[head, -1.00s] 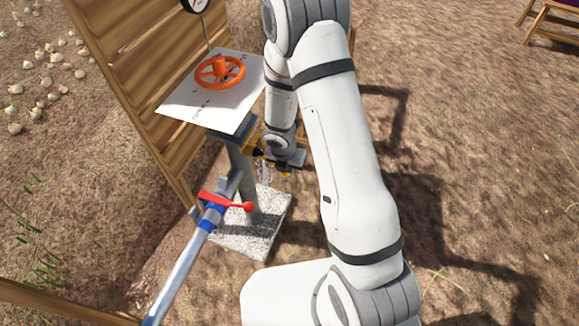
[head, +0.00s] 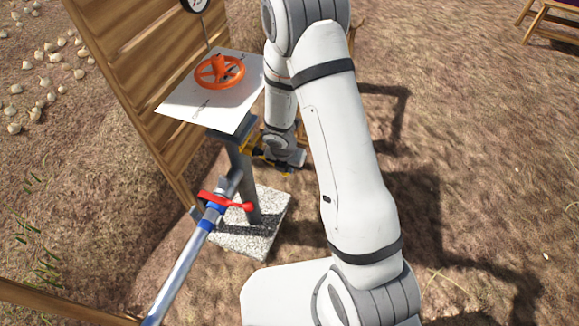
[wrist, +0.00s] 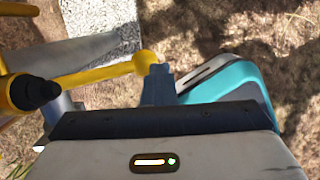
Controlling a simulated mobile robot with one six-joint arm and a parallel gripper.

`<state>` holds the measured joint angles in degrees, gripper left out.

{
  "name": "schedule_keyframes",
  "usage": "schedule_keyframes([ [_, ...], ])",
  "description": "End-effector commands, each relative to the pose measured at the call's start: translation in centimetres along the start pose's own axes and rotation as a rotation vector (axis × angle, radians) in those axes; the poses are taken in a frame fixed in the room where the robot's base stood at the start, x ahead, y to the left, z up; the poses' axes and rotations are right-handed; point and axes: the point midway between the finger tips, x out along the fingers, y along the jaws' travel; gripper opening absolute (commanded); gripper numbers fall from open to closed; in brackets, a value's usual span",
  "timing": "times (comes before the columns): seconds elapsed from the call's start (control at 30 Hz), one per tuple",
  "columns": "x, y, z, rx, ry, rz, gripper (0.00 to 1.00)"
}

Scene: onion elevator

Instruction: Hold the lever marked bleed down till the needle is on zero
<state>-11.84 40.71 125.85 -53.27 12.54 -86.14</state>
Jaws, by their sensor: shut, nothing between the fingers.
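A yellow lever (wrist: 100,74) with a round knob crosses the left half of the wrist view. My gripper (wrist: 158,72) is shut and empty, its fingertips right beside the knob; I cannot tell if they touch. In the head view my gripper (head: 291,168) is low beside the grey post, near the yellow lever (head: 256,150). My arm partly hides this area. No bleed marking is legible. The gauge (head: 195,4) is cut off by the top edge, and its needle cannot be read.
An orange handwheel (head: 220,71) sits on a white panel (head: 190,103) above the post. A red lever (head: 228,202) is on the blue and silver pipe (head: 180,271). A wooden board wall (head: 130,62) stands behind. Open ground lies to the right.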

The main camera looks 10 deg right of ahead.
Motion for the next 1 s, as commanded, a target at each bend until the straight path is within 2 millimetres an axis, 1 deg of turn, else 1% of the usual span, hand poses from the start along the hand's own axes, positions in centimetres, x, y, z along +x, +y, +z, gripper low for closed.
schedule_keyframes([
  [0.03, 0.4, 0.1, -0.3, -0.003, 0.005, 0.003, 0.0],
  [0.13, 0.4, 0.1, -0.2, -0.003, 0.005, 0.004, 0.0],
  [0.27, -0.5, -0.1, -0.1, -0.003, 0.003, 0.005, 0.0],
  [0.37, -2.1, -0.5, 0.0, -0.003, 0.001, 0.005, 0.0],
  [0.47, -4.1, -1.2, 0.2, -0.002, -0.001, 0.005, 0.0],
  [0.6, -7.4, -2.4, 0.3, 0.001, -0.003, 0.006, 0.0],
  [0.73, -10.1, -3.5, 0.3, 0.002, -0.004, 0.005, 0.0],
  [0.9, -12.4, -4.4, 0.2, 0.0, -0.004, 0.004, 0.0],
  [1.0, -13.0, -4.7, 0.1, 0.0, -0.003, 0.003, 0.0],
])
